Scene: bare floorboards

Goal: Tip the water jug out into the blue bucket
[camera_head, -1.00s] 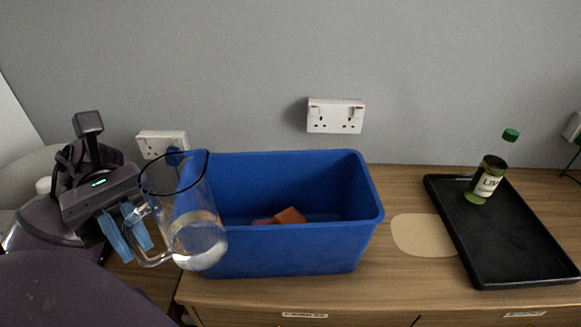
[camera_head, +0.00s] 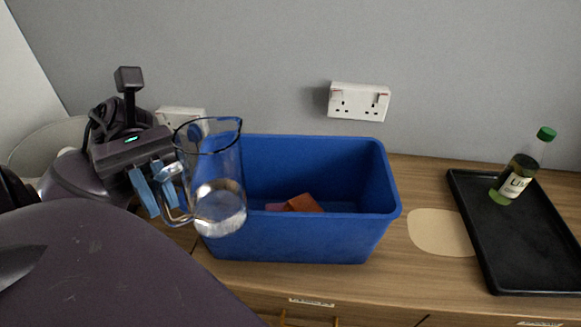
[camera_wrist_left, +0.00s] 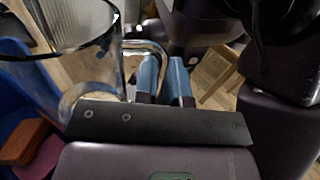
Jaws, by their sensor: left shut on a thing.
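The water jug (camera_head: 217,180) is clear glass with a dark rim and a little water in its bottom. It is close to upright, in front of the left end of the blue bucket (camera_head: 290,240) in the head view. My left gripper (camera_head: 160,188) is shut on the jug's handle with its blue fingers. The jug (camera_wrist_left: 85,65) and the gripper's fingers (camera_wrist_left: 165,80) also show in the left wrist view. The bucket is a rectangular tub with an orange-brown block (camera_head: 304,203) inside. My right gripper is not in view.
The bucket stands on a wooden cabinet top (camera_head: 390,275). To the right are a beige mat (camera_head: 440,232) and a black tray (camera_head: 535,245) holding a green-capped bottle (camera_head: 517,178). Wall sockets (camera_head: 358,101) are behind.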

